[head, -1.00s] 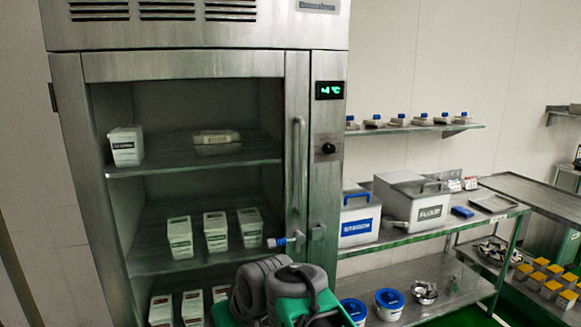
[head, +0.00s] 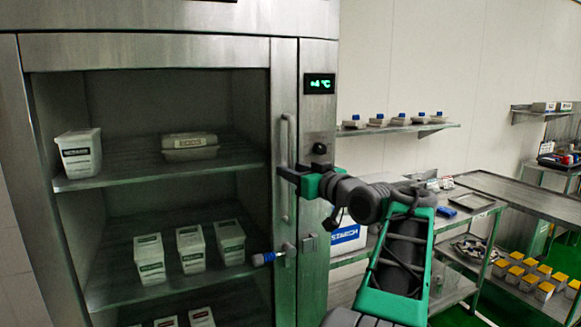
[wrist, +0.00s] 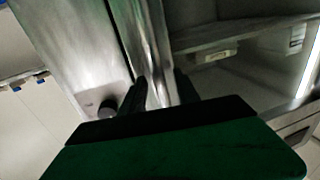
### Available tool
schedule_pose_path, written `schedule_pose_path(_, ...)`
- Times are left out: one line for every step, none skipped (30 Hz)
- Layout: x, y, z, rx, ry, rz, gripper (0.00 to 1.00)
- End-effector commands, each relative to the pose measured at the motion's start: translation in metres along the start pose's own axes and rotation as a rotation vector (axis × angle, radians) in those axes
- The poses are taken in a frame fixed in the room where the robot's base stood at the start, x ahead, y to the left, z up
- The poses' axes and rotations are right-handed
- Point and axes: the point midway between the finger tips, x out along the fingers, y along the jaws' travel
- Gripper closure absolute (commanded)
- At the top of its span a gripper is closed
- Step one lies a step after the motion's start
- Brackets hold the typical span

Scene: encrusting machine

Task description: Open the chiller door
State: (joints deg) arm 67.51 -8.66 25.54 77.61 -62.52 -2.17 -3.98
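The chiller door (head: 283,95) has a steel frame around a dark glass pane and sits flush in the cabinet front. Its upright bar handle (head: 285,205) runs along the right side of the door, and it also shows in the wrist view (wrist: 156,35). My gripper (head: 287,174) is at the handle's middle height. In the wrist view its two dark fingers (wrist: 161,92) stand apart, one on each side of the handle. Contact with the bar is hard to make out. A blue-tipped latch lever (head: 270,258) sticks out below the handle.
A dark round knob (head: 319,148) and a temperature display (head: 319,84) are on the panel right of the door. A steel table (head: 470,212) with boxes stands to the right. Shelves behind the glass hold white tubs (head: 190,249).

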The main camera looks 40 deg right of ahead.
Motion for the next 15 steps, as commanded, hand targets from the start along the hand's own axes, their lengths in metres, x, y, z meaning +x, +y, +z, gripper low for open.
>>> schedule_pose_path(0.0053,-0.0006,-0.0013,0.0,0.0,-0.001,0.62)
schedule_pose_path(0.0073,-0.0006,-0.001,0.0,0.0,-0.001,0.62)
schedule_pose_path(0.0092,-0.0008,-0.0005,0.0,-0.001,-0.001,0.62)
schedule_pose_path(0.0101,-0.0007,-0.0001,0.0,-0.001,0.0,0.62)
schedule_pose_path(0.0104,-0.0006,0.0002,0.0,-0.001,0.0,0.62)
schedule_pose_path(0.0105,-0.0004,0.0005,0.0,-0.001,0.0,0.62)
schedule_pose_path(0.0103,-0.0003,0.0006,0.0,-0.001,0.001,0.62)
schedule_pose_path(0.0102,-0.0003,0.0006,0.0,-0.001,0.001,0.62)
schedule_pose_path(0.0102,-0.0003,0.0007,0.0,-0.001,0.001,0.62)
schedule_pose_path(0.0101,-0.0003,0.0007,0.0,-0.001,0.001,0.62)
schedule_pose_path(0.0101,-0.0003,0.0007,0.0,-0.001,0.001,0.65)
schedule_pose_path(0.01,-0.0003,0.0007,0.0,-0.001,0.001,0.68)
schedule_pose_path(0.01,-0.0003,0.0007,0.0,-0.001,0.001,0.7)
schedule_pose_path(0.01,-0.0003,0.0007,0.0,-0.001,0.001,0.73)
schedule_pose_path(0.0099,-0.0003,0.0007,0.0,-0.001,0.001,0.76)
